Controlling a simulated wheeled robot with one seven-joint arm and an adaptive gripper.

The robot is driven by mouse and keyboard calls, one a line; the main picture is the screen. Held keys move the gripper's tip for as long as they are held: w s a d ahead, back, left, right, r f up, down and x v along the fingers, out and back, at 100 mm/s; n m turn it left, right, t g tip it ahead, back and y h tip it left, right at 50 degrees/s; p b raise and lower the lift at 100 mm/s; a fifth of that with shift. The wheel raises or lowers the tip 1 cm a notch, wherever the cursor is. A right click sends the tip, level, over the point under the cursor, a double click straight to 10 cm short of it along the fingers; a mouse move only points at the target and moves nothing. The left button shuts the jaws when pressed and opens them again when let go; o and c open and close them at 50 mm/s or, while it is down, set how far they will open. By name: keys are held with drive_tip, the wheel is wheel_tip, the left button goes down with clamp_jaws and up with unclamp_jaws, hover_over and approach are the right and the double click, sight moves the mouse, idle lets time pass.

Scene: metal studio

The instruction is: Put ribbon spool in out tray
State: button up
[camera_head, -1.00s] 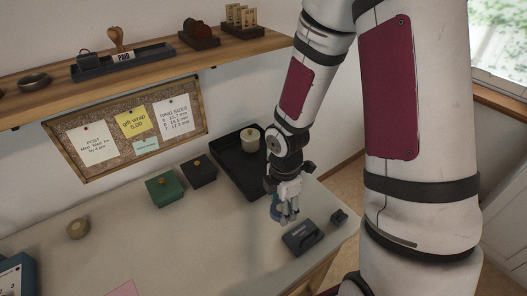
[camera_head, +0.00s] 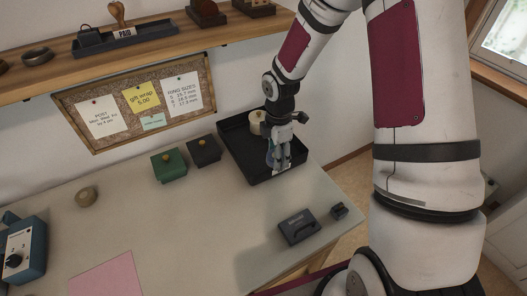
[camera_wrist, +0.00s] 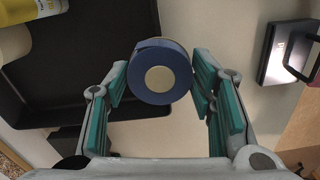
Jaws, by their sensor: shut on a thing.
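The ribbon spool (camera_wrist: 160,71) is a blue roll with a pale round core. In the wrist view it sits between the two teal-padded fingers of my gripper (camera_wrist: 160,88), which is shut on it.
A cream lidded pot (camera_head: 256,124) stands in the tray's back part. A green box (camera_head: 168,166) and a dark box (camera_head: 204,151) stand left of the tray. The table's middle is clear.

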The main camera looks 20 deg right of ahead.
hover_over(263, 159)
drive_tip(key=shift+s+d+f, duration=0.1)
drive_tip(key=shift+s+f, duration=0.05)
drive_tip(key=shift+f, duration=0.5)
drive_tip(key=shift+s+f, duration=0.1)
drive_tip(key=shift+f, duration=0.5)
wheel_tip(263, 159, down, 3)
drive_tip(key=shift+f+p, duration=0.2)
drive_tip(key=shift+p, duration=0.1)
drive_tip(key=shift+w+f, duration=0.25)
drive_tip(key=shift+f, duration=0.35)
drive_tip(key=o, duration=1)
drive_tip(key=shift+f, duration=0.1)
drive_tip(key=shift+o, duration=0.2)
